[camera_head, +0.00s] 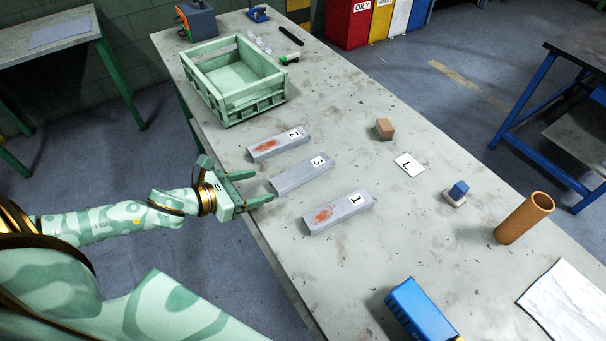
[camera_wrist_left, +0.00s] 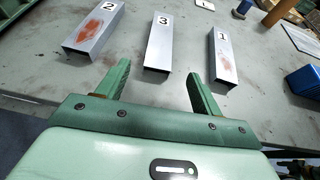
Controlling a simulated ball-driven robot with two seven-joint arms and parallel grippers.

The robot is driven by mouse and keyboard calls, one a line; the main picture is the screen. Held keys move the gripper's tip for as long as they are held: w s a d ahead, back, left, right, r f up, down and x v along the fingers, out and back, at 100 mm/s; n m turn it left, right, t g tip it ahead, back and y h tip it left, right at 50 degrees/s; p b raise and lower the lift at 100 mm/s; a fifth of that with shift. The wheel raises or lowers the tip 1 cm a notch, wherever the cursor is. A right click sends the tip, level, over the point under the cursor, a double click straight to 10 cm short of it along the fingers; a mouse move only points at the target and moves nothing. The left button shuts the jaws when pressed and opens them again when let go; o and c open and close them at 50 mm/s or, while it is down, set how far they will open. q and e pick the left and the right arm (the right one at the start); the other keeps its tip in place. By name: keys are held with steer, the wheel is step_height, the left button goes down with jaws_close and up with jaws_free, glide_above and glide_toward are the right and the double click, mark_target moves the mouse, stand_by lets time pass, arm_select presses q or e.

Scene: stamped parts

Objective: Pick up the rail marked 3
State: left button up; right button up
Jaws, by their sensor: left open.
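The rail marked 3 (camera_head: 301,174) is a plain grey bar lying on the table between two others. It also shows in the left wrist view (camera_wrist_left: 159,48), ahead of my fingers and centred between them. The rail marked 2 (camera_head: 278,145) and the rail marked 1 (camera_head: 338,212) both bear reddish-brown stains. My left gripper (camera_head: 260,187) is open and empty at the table's near edge. Its fingers point at the near end of the rail marked 3 and, in the left wrist view (camera_wrist_left: 157,80), lie apart on either side of its line.
A green crate (camera_head: 234,112) stands at the back left of the table.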

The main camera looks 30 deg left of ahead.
mark_target(290, 177)
arm_select(q)
steer(key=b+x, duration=0.1)
steer(key=x, duration=0.5)
steer(key=b+x, duration=0.2)
steer(key=x, duration=0.3)
steer(key=shift+w+f, duration=0.1)
steer(key=c, duration=1.1)
